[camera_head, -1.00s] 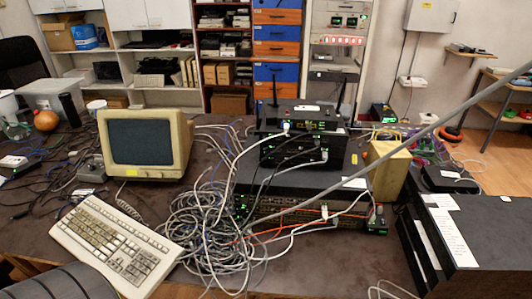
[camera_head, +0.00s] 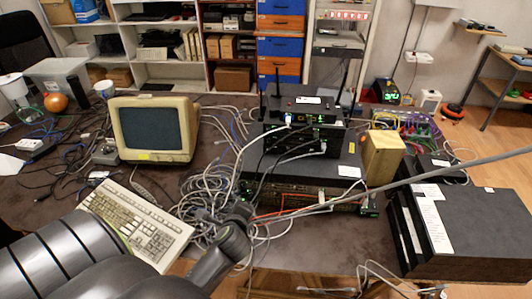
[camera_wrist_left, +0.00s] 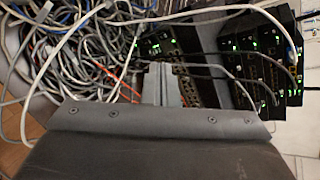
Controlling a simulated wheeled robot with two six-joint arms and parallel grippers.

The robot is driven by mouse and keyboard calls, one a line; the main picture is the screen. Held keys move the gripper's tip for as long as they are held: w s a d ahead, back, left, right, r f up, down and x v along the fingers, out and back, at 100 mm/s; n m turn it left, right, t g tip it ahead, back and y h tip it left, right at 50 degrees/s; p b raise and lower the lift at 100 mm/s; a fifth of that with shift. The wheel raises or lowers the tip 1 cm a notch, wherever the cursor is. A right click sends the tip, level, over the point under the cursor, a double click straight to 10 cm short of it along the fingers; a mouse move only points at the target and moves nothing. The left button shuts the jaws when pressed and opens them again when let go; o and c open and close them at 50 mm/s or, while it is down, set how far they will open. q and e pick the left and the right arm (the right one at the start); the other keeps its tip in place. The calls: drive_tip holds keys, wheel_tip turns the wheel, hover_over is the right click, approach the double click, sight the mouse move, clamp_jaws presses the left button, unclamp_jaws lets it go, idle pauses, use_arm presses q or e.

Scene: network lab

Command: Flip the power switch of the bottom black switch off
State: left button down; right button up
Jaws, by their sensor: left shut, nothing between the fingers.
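A stack of black network devices stands on the table. The wide bottom black switch (camera_head: 300,183) has a front full of ports with cables across it. Smaller black switches (camera_head: 300,140) and a router with antennas (camera_head: 301,106) sit on top. My left gripper (camera_wrist_left: 160,84) is shut and empty, its fingers pointing at the bottom switch's front (camera_wrist_left: 184,62) in the left wrist view. I cannot tell whether they touch it. In the head view my left arm reaches in front of the stack's left end. I cannot make out the power switch. My right gripper is not in view.
A tangle of grey cables (camera_head: 208,190) lies left of the stack, near my left arm. A keyboard (camera_head: 135,222) and an old monitor (camera_head: 152,130) are further left. A beige box (camera_head: 383,157) and black cases (camera_head: 465,232) stand to the right.

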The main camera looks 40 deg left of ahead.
use_arm(q)
drive_tip(key=w+r+m+t, duration=0.2)
drive_tip(key=w+m+t, duration=0.2)
drive_tip(key=w+m, duration=0.6)
drive_tip(key=m, duration=0.3)
drive_tip(key=shift+w+d+r, duration=0.25)
drive_tip(key=shift+d+r, duration=0.15)
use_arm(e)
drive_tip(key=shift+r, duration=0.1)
